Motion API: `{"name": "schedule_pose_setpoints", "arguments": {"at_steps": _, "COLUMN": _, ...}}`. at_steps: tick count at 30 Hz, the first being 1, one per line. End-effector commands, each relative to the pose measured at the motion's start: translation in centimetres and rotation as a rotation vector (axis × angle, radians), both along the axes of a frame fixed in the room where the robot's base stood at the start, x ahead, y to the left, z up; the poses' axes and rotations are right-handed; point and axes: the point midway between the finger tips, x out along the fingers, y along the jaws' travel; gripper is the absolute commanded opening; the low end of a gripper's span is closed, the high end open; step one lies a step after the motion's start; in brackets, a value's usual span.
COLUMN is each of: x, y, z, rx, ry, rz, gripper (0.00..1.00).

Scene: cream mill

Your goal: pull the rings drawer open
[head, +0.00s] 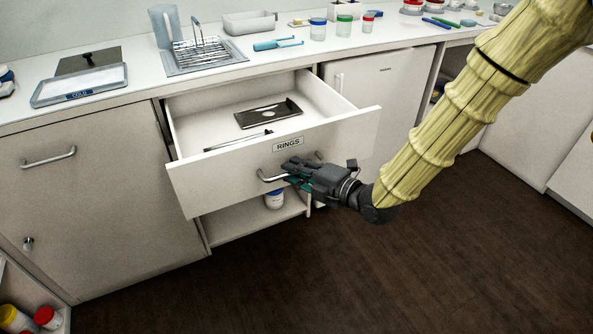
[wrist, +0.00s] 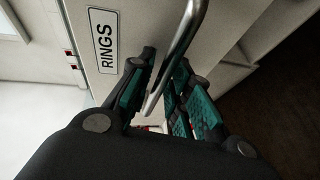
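The rings drawer (head: 235,170) is pulled well out from the counter, its front marked with a RINGS label (head: 288,144). The label also shows in the wrist view (wrist: 103,41). The drawer's metal bar handle (head: 270,178) runs between the fingers of my gripper (head: 294,171). In the wrist view the dark, green-padded fingers of my gripper (wrist: 163,80) lie on both sides of the handle (wrist: 180,48) and look closed on it. Part of the handle is hidden by the fingers in the head view.
Inside the drawer lie a dark flat plate (head: 255,118) and a thin rod (head: 238,141). A cupboard door (head: 85,200) is left of the drawer, another (head: 385,100) to its right. A jar (head: 274,201) stands on the shelf below. The dark floor (head: 330,275) in front is clear.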

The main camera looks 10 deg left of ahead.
Motion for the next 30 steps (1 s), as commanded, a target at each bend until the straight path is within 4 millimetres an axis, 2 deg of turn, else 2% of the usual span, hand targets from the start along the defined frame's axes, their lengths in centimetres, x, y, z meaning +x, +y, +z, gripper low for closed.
{"name": "schedule_pose_setpoints", "arguments": {"at_steps": 5, "x": -0.4, "y": -0.9, "z": 0.2, "rx": 0.001, "ry": -0.001, "rz": -0.001, "gripper": 0.19}}
{"name": "schedule_pose_setpoints", "arguments": {"at_steps": 21, "x": -4.8, "y": -8.5, "z": 1.9, "rx": 0.000, "ry": 0.001, "rz": -0.001, "gripper": 0.19}}
{"name": "schedule_pose_setpoints", "arguments": {"at_steps": 30, "x": -5.8, "y": -10.2, "z": 2.2, "rx": 0.001, "ry": 0.001, "rz": 0.001, "gripper": 0.19}}
